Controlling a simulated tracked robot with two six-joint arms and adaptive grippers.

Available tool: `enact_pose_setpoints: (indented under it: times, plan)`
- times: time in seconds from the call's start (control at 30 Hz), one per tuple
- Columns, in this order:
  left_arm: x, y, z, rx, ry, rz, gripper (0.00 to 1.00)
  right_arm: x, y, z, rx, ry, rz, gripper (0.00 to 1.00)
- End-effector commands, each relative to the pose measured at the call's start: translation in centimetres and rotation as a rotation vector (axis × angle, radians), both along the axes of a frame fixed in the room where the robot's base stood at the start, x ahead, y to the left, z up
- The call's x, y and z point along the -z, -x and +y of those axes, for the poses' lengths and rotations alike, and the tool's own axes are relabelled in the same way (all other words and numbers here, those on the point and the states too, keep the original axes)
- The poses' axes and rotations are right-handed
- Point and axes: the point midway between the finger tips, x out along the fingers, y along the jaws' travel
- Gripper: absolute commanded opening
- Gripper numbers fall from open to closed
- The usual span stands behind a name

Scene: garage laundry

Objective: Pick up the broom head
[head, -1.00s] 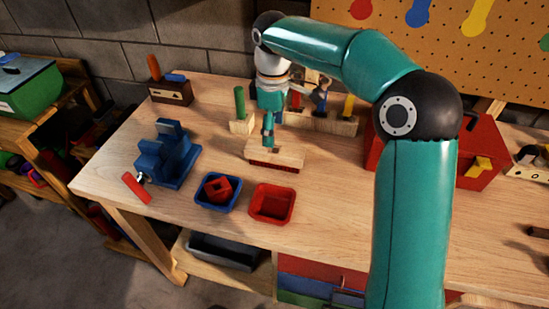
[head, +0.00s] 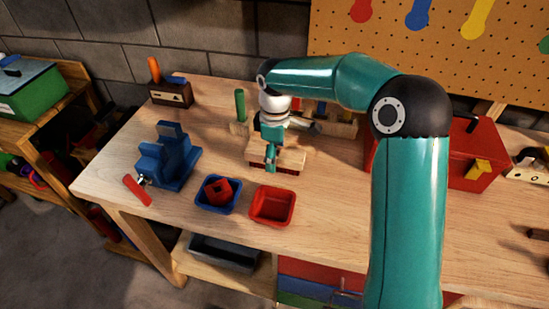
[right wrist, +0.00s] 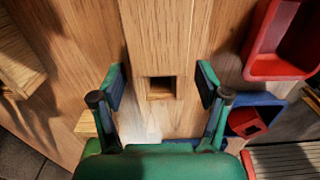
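The broom head is a pale wooden block with dark red bristles underneath (head: 292,160), lying on the workbench in the head view. In the right wrist view, the broom head (right wrist: 160,30) runs up the middle with a square hole in its top. My right gripper (head: 271,160) is directly over it, pointing down and covering part of it. In the right wrist view the right gripper (right wrist: 161,84) is open, with one finger on each side of the block near the hole. Contact cannot be told. My left gripper is in no view.
A blue tray (head: 231,207) with a red piece in it and an empty red tray (head: 271,221) stand just in front. A blue vise (head: 165,165) is at left, and a red toolbox (head: 478,150) is at right. A green-handled tool (head: 240,104) stands behind.

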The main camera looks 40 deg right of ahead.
Motion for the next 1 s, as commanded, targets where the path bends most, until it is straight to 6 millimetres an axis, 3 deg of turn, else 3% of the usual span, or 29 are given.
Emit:
enact_pose_setpoints:
  times: [0.07, 0.43, 0.77, 1.0]
  plan:
    - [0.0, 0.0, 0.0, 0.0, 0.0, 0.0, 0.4, 0.0, 0.0, 0.0, 0.0, 0.0, 0.0, 0.63]
    - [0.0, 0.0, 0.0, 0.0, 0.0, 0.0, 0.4, -0.1, 0.0, 0.0, 0.0, 0.0, 0.0, 0.03]
    - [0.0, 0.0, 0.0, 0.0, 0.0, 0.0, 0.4, -0.3, -0.1, 0.0, -0.001, 0.001, -0.002, 0.03]
    - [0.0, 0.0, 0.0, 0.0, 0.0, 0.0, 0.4, -2.4, -0.1, 0.0, -0.001, 0.0, -0.004, 0.03]
